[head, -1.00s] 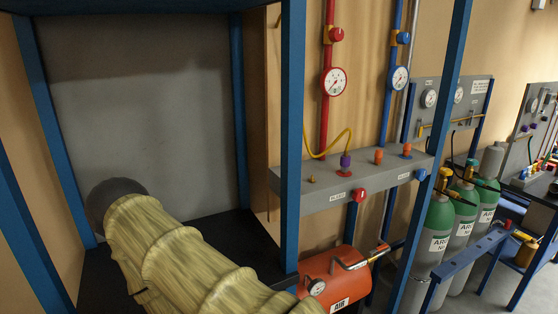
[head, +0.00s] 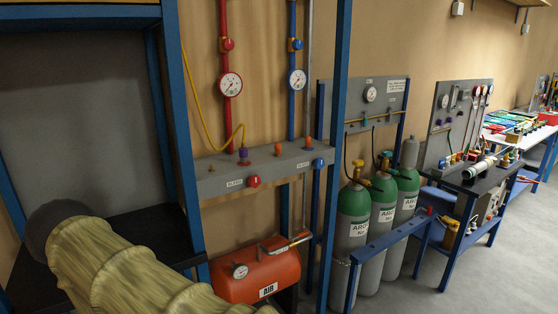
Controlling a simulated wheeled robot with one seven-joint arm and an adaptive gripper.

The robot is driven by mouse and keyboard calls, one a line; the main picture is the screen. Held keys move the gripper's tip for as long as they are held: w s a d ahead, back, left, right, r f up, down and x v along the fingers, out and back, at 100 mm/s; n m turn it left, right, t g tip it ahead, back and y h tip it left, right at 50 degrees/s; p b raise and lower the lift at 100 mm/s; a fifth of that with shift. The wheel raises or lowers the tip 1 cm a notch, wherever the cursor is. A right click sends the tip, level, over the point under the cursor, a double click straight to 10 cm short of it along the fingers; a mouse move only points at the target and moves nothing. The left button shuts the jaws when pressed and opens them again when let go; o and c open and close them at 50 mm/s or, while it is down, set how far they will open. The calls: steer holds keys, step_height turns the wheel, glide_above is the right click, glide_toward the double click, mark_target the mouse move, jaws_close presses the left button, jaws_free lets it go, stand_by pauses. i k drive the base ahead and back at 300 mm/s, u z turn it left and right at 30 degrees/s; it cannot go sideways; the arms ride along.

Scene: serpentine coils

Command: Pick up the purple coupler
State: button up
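A purple coupler (head: 243,154) sits upright on top of the grey manifold box (head: 211,183), towards its left-middle. A yellow hose (head: 205,133) runs down the wall and curves to the coupler's top. A red fitting shows at its base. My gripper is not in view. Only part of my arm, in a yellowish sleeve with a dark rounded end, shows at the lower left, well apart from the coupler.
Orange fittings (head: 308,142) stand right of the coupler, a brass fitting to its left. Blue posts (head: 338,130) flank the manifold. An orange air tank (head: 270,272) lies below. Green-topped cylinders (head: 353,205) and benches stand to the right. Grey floor (head: 430,275) is open at lower right.

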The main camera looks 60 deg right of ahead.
mark_target(243, 151)
steer(key=k, duration=0.4)
steer(key=z, duration=1.7)
steer(key=i, duration=0.15)
